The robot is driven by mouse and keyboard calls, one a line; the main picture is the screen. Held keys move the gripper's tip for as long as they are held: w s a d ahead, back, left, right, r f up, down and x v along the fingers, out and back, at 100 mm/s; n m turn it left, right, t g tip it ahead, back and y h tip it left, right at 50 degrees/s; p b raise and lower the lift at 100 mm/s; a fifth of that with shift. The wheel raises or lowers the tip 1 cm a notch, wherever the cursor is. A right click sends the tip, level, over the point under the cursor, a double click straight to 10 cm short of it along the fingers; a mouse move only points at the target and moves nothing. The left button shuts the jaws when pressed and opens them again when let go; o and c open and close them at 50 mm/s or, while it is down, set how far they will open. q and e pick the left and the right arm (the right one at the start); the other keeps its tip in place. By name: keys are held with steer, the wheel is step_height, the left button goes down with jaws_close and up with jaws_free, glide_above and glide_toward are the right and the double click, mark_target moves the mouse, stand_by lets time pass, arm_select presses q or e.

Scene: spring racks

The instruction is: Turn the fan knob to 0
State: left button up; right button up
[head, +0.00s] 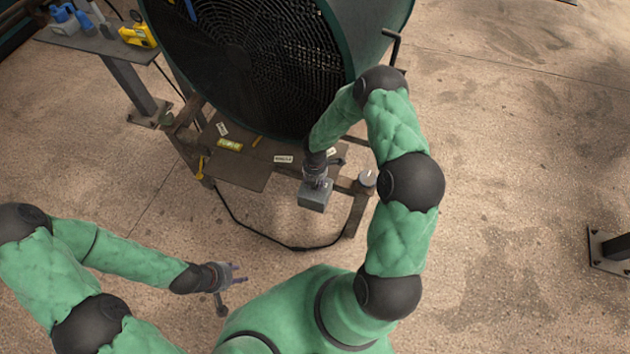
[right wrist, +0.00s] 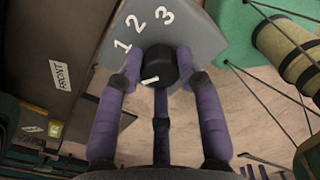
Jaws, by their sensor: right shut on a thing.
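The fan knob (right wrist: 160,66) is black with a white mark, on a grey control box (right wrist: 205,38) with white digits 1, 2 and 3. The mark is on the knob's lower left side, below the 1, and points left and slightly down. No 0 is visible; a finger covers part of the box there. My right gripper (right wrist: 160,84) is shut on the knob, with fingers at both sides. In the head view my right gripper (head: 318,172) is at the grey box (head: 313,196) below the fan (head: 265,60). My left gripper (head: 235,275) is open and empty above the floor.
A cable (head: 255,232) loops over the floor. A table (head: 95,40) with tools is at the upper left. The floor at the right is largely clear.

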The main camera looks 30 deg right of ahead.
steer(key=o, duration=1.1)
steer(key=shift+o, duration=0.2)
step_height(320, 180, up, 12)
stand_by(0.3)
